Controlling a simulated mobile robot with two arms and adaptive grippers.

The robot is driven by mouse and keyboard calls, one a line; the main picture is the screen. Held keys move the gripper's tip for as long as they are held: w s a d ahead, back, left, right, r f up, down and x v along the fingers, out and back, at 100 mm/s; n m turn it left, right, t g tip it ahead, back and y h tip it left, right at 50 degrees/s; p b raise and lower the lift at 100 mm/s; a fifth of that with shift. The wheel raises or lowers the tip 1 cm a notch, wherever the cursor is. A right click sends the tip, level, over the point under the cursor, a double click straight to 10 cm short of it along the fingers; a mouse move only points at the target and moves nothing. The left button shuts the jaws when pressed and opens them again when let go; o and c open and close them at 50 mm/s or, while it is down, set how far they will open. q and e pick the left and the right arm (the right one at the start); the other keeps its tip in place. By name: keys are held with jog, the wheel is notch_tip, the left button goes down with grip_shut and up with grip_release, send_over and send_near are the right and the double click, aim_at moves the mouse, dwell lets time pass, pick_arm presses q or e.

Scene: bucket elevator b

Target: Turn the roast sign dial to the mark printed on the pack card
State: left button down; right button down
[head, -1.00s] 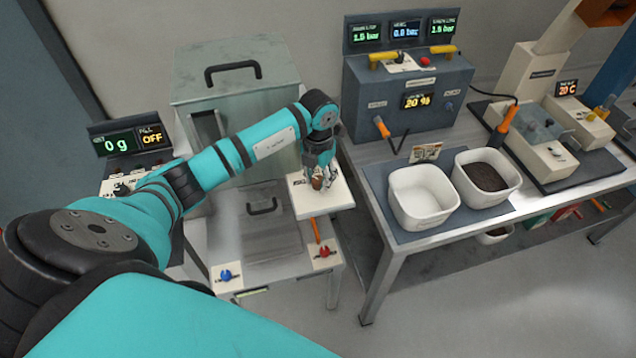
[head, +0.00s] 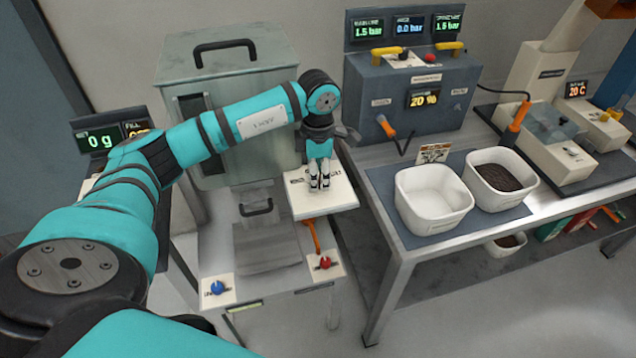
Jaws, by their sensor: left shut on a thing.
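A white sign plate (head: 335,203) stands beside the grey steel machine, with dark lettering too small to read. My left gripper (head: 319,186) points down over the plate, shut on the roast sign dial. Its fingers hide the dial, so I cannot see where it points. A small printed card (head: 434,153), which looks like the pack card, stands behind the white tub on the right bench. Its print is too small to read. My right gripper is not in view.
A white empty tub (head: 430,222) and a tub of dark grounds (head: 508,205) stand on the right bench. A blue knob (head: 217,287) and a red knob (head: 325,262) sit low in front of the sign plate. A grey lidded bin (head: 228,62) stands behind my arm.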

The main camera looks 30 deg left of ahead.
pick_arm(q)
jog(key=m+b, duration=0.3)
jog(key=m, duration=0.1)
jog(key=shift+w+f, duration=0.1)
jog(key=m+b, duration=0.2)
jog(key=m, duration=0.1)
jog(key=shift+m, duration=0.6)
jog(key=shift+r, duration=0.2)
jog(key=c, duration=0.9)
grip_release()
jog(key=shift+c, duration=0.2)
notch_tip(320, 180, up, 12)
